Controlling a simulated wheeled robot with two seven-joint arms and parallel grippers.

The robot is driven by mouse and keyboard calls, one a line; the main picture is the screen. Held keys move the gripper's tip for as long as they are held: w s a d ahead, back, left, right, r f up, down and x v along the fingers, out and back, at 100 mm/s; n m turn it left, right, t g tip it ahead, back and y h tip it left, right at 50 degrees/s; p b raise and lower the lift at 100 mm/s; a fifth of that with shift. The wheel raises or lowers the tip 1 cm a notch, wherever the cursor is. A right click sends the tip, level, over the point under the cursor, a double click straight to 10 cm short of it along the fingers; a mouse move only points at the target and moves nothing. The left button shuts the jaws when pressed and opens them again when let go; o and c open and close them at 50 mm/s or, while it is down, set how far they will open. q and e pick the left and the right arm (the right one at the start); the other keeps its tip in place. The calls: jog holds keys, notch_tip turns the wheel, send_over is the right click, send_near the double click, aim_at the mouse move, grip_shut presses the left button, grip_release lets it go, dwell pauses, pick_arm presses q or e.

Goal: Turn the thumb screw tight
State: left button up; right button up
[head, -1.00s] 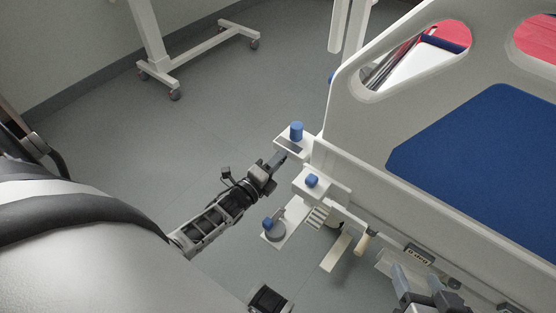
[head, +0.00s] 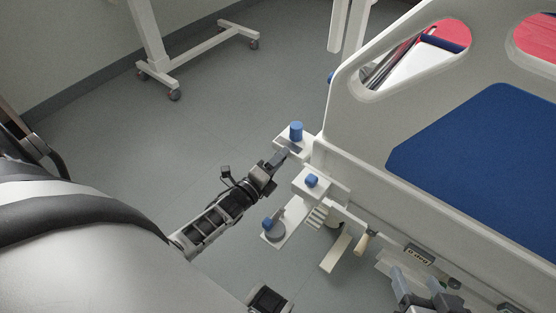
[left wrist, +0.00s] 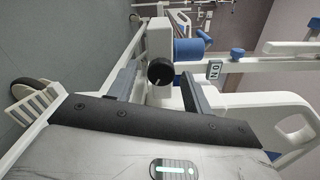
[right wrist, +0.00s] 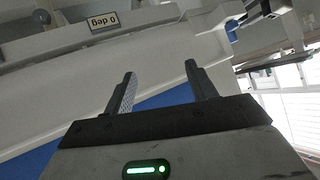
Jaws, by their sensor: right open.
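The thumb screw, a round black knob (left wrist: 160,72), shows in the left wrist view on a white block beside a blue cylinder (left wrist: 188,48). My left gripper (left wrist: 158,88) is open, with one finger on each side of the knob and visible gaps between. In the head view my left gripper (head: 279,160) is beside the white bracket (head: 285,136) that carries a blue cylinder at the bed corner. The knob is hidden there. My right gripper (head: 418,284) is open and empty; it also shows in the right wrist view (right wrist: 160,85) before the pale bed side.
Below the bracket are a blue knob on a white block (head: 312,181) and another white plate with a blue-topped part (head: 270,224). The bed's end panel (head: 345,115) stands to the right. The grey floor (head: 230,105) left of the bed is mostly clear.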

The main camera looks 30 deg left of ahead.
jog(key=shift+w, duration=0.1)
pick_arm(q)
jog(key=s+a+p, duration=0.1)
jog(key=s+p, duration=0.1)
jog(key=s, duration=1.4)
jog(key=shift+a+p, duration=0.15)
jog(key=shift+p, duration=0.15)
pick_arm(e)
jog(key=shift+s+d+f+g+h, duration=0.15)
jog(key=shift+s+d+g+h, duration=0.15)
jog(key=shift+s+d+g, duration=0.15)
